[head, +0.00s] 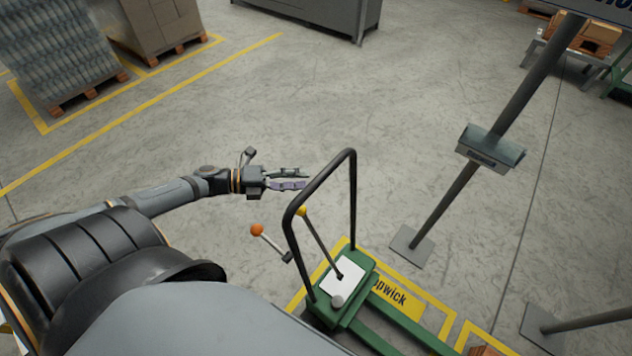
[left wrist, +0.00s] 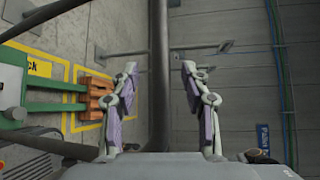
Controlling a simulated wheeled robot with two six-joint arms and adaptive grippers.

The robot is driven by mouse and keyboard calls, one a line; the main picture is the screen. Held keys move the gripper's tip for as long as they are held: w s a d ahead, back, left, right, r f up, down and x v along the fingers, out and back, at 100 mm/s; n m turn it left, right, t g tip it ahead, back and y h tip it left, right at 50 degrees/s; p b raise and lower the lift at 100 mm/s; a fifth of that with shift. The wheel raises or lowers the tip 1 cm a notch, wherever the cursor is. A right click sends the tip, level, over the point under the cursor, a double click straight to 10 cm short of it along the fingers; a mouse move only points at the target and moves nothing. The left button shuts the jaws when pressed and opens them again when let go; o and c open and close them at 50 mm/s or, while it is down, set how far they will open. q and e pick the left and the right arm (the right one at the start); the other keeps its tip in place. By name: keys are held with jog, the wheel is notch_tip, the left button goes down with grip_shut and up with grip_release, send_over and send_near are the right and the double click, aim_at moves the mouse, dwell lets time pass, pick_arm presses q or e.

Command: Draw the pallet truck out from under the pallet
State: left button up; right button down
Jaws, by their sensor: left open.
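The green pallet truck (head: 324,314) stands at the lower middle of the head view, with its black loop handle (head: 353,195) upright. Its forks (head: 408,322) run to the lower right toward a wooden pallet (head: 486,351), mostly cut off by the frame. In the left wrist view the forks (left wrist: 55,107) reach the orange-brown pallet (left wrist: 97,98). My left gripper (head: 306,179) is open and empty, just left of the handle's top bar. In the left wrist view the handle bar (left wrist: 158,60) lines up between the spread fingers; contact cannot be told. My right gripper is out of view.
Levers with a yellow knob (head: 301,211) and an orange knob (head: 257,229) stand by the truck. A grey post (head: 452,205) with a small box stands to the right. Wrapped pallet loads (head: 58,45) are at the back left. The floor beyond the handle is clear.

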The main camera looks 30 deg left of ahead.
aim_at(319, 179)
pick_arm(q)
jog(key=b+x, duration=0.1)
jog(key=x, duration=0.4)
jog(key=shift+d, duration=0.1)
jog(key=shift+w+d+b, duration=0.2)
jog(key=shift+w+b, duration=0.05)
jog(key=shift+b, duration=0.1)
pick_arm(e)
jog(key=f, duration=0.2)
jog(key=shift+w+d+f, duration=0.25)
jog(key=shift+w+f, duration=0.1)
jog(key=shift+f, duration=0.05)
pick_arm(q)
jog(key=shift+d, duration=0.1)
grip_shut()
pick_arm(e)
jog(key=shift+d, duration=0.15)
